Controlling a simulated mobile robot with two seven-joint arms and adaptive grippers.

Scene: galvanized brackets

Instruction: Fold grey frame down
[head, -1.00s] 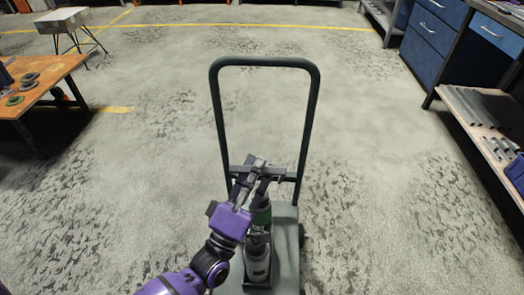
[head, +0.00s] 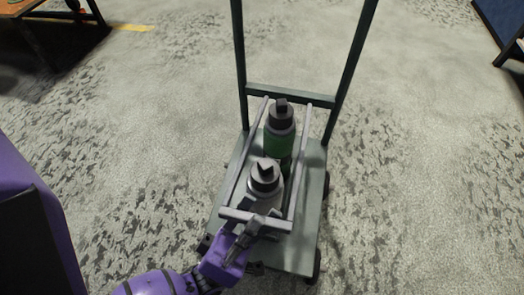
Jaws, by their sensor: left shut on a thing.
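The grey frame (head: 229,187) is a U of thin bars on the green-grey cart. Its two side bars run from near the handle's lower crossbar towards me, one on each side of two bottles. Its near crossbar lies on my side of the near bottle. My left gripper (head: 245,234) is shut on this near crossbar, and its fingers hide part of it. The green-banded bottle (head: 280,138) stands behind the grey bottle (head: 264,182); both have dark caps. I cannot tell how high the near bar is above the deck. My right gripper is out of view.
The cart's deck (head: 308,205) has dark wheels along its right side. Its tall dark handle (head: 352,62) rises at the back. A workbench (head: 28,30) stands far upper left and a blue cabinet (head: 501,26) far upper right. The floor around is open.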

